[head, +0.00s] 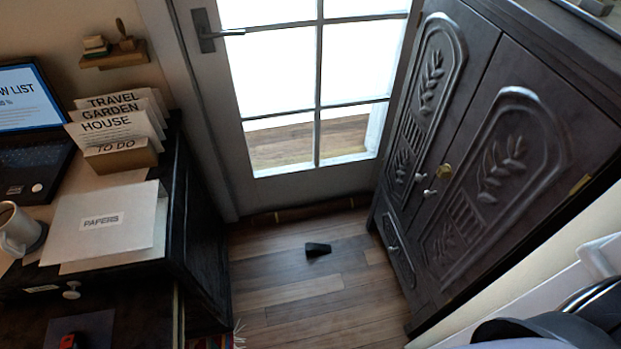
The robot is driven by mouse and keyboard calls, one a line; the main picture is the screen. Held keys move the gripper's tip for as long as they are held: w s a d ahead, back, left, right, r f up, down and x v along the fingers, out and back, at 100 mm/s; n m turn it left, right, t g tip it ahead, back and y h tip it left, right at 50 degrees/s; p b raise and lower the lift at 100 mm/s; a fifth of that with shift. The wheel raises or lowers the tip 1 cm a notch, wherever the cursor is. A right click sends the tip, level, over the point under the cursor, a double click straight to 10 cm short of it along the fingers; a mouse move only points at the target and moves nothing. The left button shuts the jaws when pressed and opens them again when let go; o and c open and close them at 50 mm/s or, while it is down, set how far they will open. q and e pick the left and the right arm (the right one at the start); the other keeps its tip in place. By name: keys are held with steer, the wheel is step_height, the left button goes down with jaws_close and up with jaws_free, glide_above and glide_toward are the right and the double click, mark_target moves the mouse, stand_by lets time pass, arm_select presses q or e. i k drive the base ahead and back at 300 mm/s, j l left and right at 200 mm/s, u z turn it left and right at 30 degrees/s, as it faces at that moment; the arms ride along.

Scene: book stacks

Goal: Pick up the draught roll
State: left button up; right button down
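A long, low brown roll, which looks like the draught roll (305,211), lies on the floor along the foot of the glazed door (233,150). It stretches from near the left door frame to the dark cabinet on the right, and its right end is close to the cabinet's foot. Neither of my grippers can be seen in the head view. Rounded grey and white parts at the bottom right may be mine, but I cannot tell.
A small black wedge (317,249) lies on the wooden floor (290,290) before the roll. A dark carved cabinet (455,150) stands right. A dark desk (200,250) stands left, with a papers folder (100,240), mug (18,232) and laptop (30,165). Floor between is mostly clear.

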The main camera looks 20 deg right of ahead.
mark_target(361, 201)
steer(key=z, duration=0.5)
steer(key=u, duration=0.45)
steer(key=i+u, duration=0.15)
steer(key=u, duration=0.7)
steer(key=i+l+u, duration=0.1)
steer(key=u, duration=0.3)
steer(key=l+u, duration=0.1)
steer(key=u, duration=0.35)
steer(key=l+u, duration=0.1)
steer(key=u, duration=0.3)
steer(key=l, duration=0.35)
steer(key=i+l+z, duration=0.1)
steer(key=l, duration=0.3)
steer(key=i+l, duration=0.15)
steer(key=l, duration=0.2)
steer(key=k+z, duration=0.05)
